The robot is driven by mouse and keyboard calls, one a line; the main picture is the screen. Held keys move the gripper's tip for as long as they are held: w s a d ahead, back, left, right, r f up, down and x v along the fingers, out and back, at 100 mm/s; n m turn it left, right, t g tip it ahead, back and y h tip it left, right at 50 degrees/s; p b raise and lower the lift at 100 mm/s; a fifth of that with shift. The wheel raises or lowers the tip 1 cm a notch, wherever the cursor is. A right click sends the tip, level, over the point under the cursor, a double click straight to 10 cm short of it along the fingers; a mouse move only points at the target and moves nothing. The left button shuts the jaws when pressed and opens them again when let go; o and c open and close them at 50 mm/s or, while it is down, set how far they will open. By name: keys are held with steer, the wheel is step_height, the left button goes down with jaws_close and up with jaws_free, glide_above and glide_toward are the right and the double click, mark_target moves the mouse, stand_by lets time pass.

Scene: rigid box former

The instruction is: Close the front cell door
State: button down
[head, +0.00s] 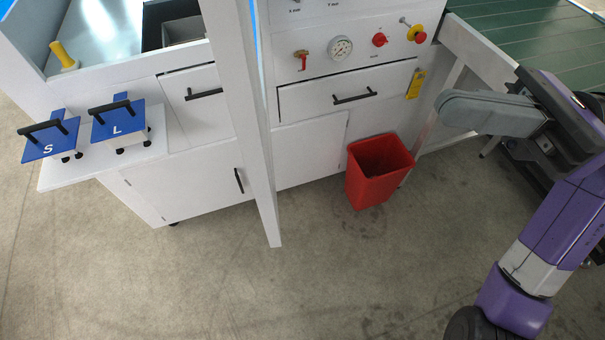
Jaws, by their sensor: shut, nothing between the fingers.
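A tall white upright (245,120) stands out in front of the white machine, running from the top edge down to near the floor. It may be the front cell door seen nearly edge-on, but I cannot tell for sure. A thin blue strip shows beside its top. My gripper (446,107) is at the right, grey, shut and empty, pointing left. It appears well to the right of the upright, with the red bin and control panel between them in the picture. My purple arm (550,235) comes up from the lower right.
A red bin (366,186) stands on the floor before the machine. A lower cabinet door (180,190) and drawers (345,90) are shut. Blue-topped blocks S (50,142) and L (118,122) sit on a left shelf. A green conveyor (535,40) is upper right. Front floor is clear.

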step_height(320, 180, down, 4)
steer(key=h, duration=0.2)
steer(key=n+g+p, duration=0.1)
steer(key=p, duration=0.3)
glide_toward(268, 175)
steer(key=a, duration=0.5)
steer(key=shift+s+a+r, duration=0.2)
steer(key=shift+s+a, duration=0.15)
steer(key=shift+a+f, duration=0.1)
steer(key=shift+a, duration=0.45)
